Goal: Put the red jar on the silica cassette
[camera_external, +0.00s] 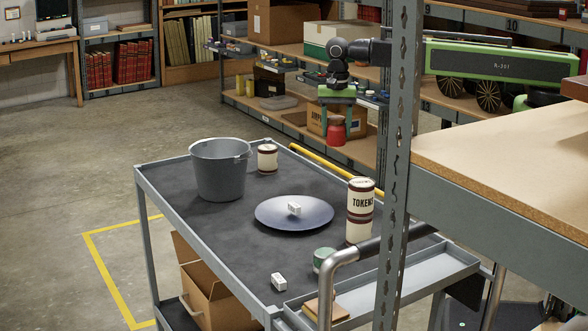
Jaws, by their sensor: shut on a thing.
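The red jar (336,133) hangs upright below my gripper (336,119), in the upper middle of the view. My gripper points down and is shut on the jar's top, with green fingers on either side. In the picture the jar is above and behind the cart. A small white block (294,209), which looks like a silica cassette, lies on a dark blue round plate (268,218) on the cart. A similar white block (279,282) lies near the cart's front edge. Their labels are too small to read.
A shelf post (398,170) and a wooden shelf (500,160) stand at the right.

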